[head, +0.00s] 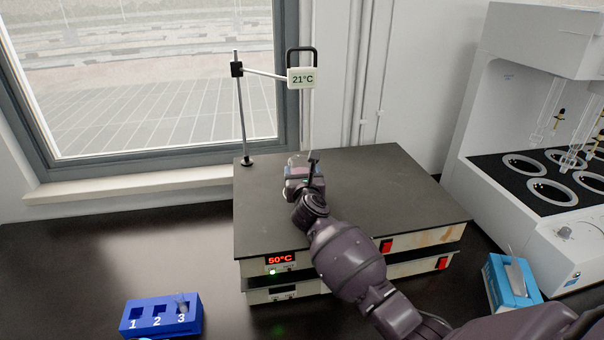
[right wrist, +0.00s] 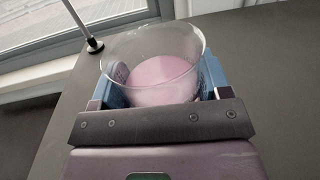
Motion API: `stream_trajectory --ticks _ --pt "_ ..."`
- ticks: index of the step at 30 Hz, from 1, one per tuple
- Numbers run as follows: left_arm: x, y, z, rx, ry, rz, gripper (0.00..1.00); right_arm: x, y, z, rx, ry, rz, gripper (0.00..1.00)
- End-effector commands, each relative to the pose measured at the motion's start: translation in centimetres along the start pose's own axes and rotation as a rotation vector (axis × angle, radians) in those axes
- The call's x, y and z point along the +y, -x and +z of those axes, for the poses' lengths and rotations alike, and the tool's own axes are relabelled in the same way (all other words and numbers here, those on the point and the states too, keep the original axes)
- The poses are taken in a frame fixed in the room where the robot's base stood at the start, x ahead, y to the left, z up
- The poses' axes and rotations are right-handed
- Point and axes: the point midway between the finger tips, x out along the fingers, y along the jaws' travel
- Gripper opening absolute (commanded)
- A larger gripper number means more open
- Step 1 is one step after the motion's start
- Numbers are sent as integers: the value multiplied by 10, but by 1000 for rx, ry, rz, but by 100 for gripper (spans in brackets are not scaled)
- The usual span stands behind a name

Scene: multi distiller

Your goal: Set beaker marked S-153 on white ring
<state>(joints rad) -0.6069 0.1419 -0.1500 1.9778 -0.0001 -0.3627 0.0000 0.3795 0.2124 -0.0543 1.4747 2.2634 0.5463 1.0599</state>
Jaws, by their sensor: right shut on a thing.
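A clear glass beaker (right wrist: 150,60) with pink liquid is held in my right gripper (right wrist: 158,88), between its blue-lined fingers. In the head view the beaker (head: 298,162) is over the back middle of the dark hotplate top, and my right gripper (head: 303,177) covers part of it. I cannot tell whether it touches the plate. No S-153 marking is legible. Several white rings (head: 554,192) lie on the black deck of the white distiller (head: 525,215) at the far right, under hanging glass tubes. My left gripper is not seen.
The hotplate (head: 400,190) reads 50°C. A rod stand (head: 241,115) at its back left carries a 21°C display (head: 302,78). A blue numbered rack (head: 160,318) is front left. A blue tissue box (head: 512,283) stands before the distiller. The left bench is mostly clear.

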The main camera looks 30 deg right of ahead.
Motion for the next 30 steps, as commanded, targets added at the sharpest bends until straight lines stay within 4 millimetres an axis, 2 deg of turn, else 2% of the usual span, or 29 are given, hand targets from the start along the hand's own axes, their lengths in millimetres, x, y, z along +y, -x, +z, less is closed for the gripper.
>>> stream_trajectory --ticks 6,7,12,23,30 --pt "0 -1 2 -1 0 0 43 0 0 -3 -1 -1 1 37" --pt "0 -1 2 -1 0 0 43 0 0 -2 -2 -1 1 75" --pt "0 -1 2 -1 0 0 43 0 0 -2 -1 -1 0 100" --pt "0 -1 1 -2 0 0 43 0 0 -3 1 0 0 100" --pt "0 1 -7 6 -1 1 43 0 36 -4 2 -2 1 100"
